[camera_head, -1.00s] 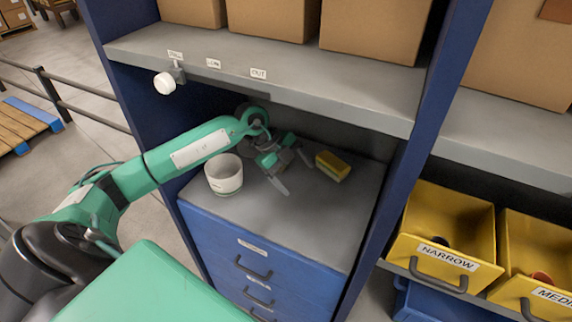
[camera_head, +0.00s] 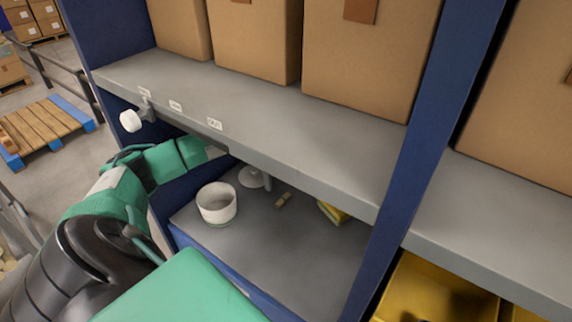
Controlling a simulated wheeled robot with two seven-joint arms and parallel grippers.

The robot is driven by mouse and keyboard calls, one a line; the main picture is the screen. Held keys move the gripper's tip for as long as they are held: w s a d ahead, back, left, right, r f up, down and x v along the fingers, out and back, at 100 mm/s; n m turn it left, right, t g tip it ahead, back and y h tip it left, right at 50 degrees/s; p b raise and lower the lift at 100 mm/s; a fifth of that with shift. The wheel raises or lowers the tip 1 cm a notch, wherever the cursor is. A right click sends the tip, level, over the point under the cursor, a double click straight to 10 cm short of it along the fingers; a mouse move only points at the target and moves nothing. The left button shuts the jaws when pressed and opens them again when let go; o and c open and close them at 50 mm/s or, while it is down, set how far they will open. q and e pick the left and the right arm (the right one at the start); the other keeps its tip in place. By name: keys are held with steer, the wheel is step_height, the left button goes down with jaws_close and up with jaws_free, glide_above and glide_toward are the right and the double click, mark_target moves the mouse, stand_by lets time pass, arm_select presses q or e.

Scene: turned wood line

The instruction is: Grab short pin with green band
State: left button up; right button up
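A small tan wooden pin (camera_head: 283,201) lies on the grey cabinet top under the shelf. It is too small to make out a green band or judge its length. My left arm comes in from the left, and its end (camera_head: 214,152) is at the shelf's front edge, above and left of the pin and apart from it. The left fingers are not clearly seen, so their opening cannot be told. My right gripper is out of view.
A white cup (camera_head: 218,205) stands left of the pin. A pale round-based object (camera_head: 253,178) is behind it. A yellow block (camera_head: 332,212) lies to the right. The grey shelf (camera_head: 290,125) with cardboard boxes (camera_head: 258,40) overhangs the cabinet. A blue upright (camera_head: 425,125) bounds the right.

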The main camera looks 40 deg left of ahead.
arm_select(q)
glide_above(282, 197)
steer(key=f, duration=0.4)
steer(key=shift+s+a, duration=0.2)
steer(key=shift+d+f+p, duration=0.2)
steer(key=shift+f+p, duration=0.65)
steer(key=shift+f, duration=0.2)
step_height(282, 197, down, 2)
steer(key=shift+w+f+p, duration=0.1)
steer(key=shift+f+p, duration=0.15)
steer(key=shift+p, duration=0.1)
steer(key=shift+f, duration=0.55)
steer(key=c, duration=1.1)
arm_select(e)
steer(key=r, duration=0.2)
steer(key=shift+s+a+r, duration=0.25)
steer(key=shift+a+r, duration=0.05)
